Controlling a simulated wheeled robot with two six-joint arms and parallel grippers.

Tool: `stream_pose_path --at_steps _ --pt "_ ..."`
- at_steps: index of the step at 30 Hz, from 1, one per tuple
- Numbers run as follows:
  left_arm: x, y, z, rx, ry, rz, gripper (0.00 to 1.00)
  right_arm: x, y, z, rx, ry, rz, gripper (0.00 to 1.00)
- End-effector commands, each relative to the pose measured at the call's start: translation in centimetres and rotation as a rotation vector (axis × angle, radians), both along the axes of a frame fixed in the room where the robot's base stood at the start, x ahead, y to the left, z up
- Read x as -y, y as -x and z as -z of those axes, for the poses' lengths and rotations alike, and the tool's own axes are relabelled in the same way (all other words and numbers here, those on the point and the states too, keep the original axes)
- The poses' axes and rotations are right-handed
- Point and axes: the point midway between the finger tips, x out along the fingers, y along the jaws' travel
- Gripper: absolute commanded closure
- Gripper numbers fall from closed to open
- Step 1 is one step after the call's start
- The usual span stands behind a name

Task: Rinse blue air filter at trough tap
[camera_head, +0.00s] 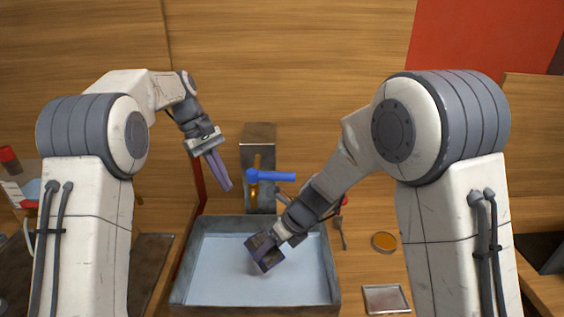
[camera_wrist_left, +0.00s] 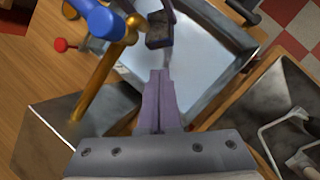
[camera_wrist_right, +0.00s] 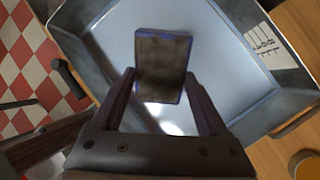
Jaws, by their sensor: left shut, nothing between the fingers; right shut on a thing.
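The air filter (camera_wrist_right: 162,66) is a flat block with a dark brown, dirty-looking face and a blue rim. My right gripper (camera_wrist_right: 160,75) is shut on its sides and holds it over the grey trough (camera_head: 188,258). In the head view the filter (camera_head: 264,254) shows small and dark inside the trough's outline. The brass tap (camera_wrist_left: 104,75) has a blue lever (camera_head: 275,176) and stands at the trough's back. My left gripper (camera_head: 229,188) is shut and empty, left of the lever and apart from it. I cannot tell whether water runs.
A metal block (camera_head: 258,138) stands behind the tap. An orange round dish (camera_head: 384,242) and a small metal-framed tray (camera_head: 386,299) lie right of the trough. A red-capped bottle (camera_head: 10,160) is at far left.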

Motion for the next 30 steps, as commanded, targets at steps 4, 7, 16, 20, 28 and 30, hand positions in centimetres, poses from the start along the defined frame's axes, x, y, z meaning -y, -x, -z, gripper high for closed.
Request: stream_pose_path --at_steps 4,7,16,20,28,30 --pt "6.0 -0.8 -5.8 0.291 -0.193 0.345 1.0 0.0 0.0 0.0 0.0 0.0 0.0 0.82" --pt "9.2 -0.7 -9.2 0.434 -0.272 0.505 1.0 0.0 0.0 0.0 0.0 0.0 0.0 0.82" --pt "14.0 0.2 -14.9 0.659 -0.383 0.732 1.0 0.0 0.0 0.0 0.0 0.0 0.0 0.82" --pt "14.3 0.0 -14.7 0.674 -0.392 0.747 1.0 0.0 0.0 0.0 0.0 0.0 0.0 0.82" --pt "14.4 -1.6 -10.0 0.668 -0.392 0.746 1.0 0.0 0.0 0.0 0.0 0.0 0.0 0.82" --pt "14.4 -2.1 -8.5 0.667 -0.391 0.746 1.0 0.0 0.0 0.0 0.0 0.0 0.0 0.82"
